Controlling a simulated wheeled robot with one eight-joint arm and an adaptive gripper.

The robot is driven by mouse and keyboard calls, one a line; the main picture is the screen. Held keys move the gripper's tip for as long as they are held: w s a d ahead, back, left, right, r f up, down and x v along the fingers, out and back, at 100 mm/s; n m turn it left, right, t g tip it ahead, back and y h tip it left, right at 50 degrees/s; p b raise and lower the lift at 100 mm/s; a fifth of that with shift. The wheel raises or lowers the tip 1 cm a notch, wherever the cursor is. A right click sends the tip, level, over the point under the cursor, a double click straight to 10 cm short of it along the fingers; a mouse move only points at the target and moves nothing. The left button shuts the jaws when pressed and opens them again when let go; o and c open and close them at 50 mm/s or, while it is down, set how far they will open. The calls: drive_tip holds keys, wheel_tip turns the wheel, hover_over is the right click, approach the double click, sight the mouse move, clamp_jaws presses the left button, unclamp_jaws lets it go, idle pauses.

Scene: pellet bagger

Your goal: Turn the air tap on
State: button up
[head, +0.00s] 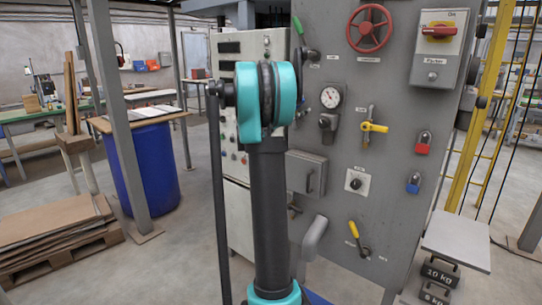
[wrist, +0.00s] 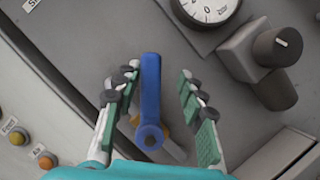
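A blue lever handle (wrist: 151,95) stands on the grey panel in the wrist view, its long end pointing up the picture and its round pivot at the lower end. A yellowish part shows behind the pivot. My gripper (wrist: 159,72) is open, with one finger on each side of the blue lever. Gaps show between the lever and both fingers.
Near the lever are a pressure gauge (wrist: 208,8) and a dark knob (wrist: 278,48). The panel also carries a yellow lever (head: 374,127), a lower yellow-handled lever (head: 354,231), a green-handled lever (head: 298,27), a red handwheel (head: 369,28), padlocks (head: 423,145) and a grey box (head: 306,173).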

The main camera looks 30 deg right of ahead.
drive_tip(key=m, duration=0.1)
drive_tip(key=f+m+y, duration=0.1)
drive_tip(key=m, duration=0.1)
drive_tip(key=shift+s+d+f+g, duration=0.15)
drive_tip(key=shift+s+g, duration=0.2)
drive_tip(key=shift+g, duration=0.05)
drive_tip(key=m, duration=0.1)
drive_tip(key=f+m+y, duration=0.1)
drive_tip(key=m, duration=0.1)
drive_tip(key=f+m, duration=0.1)
drive_tip(key=shift+s+d+g, duration=0.1)
drive_tip(key=shift+s+g, duration=0.15)
drive_tip(key=shift+g, duration=0.05)
drive_tip(key=a, duration=1.8)
drive_tip(key=s+a+f+y, duration=0.1)
drive_tip(key=s+f+y, duration=0.2)
drive_tip(key=f, duration=0.4)
drive_tip(key=s+a+f+t+y, duration=0.1)
drive_tip(key=s+a+f+y, duration=0.1)
drive_tip(key=s+f, duration=0.3)
drive_tip(key=shift+s+a+f+t+y, duration=0.3)
drive_tip(key=shift+f+y, duration=0.5)
drive_tip(key=shift+f, duration=0.5)
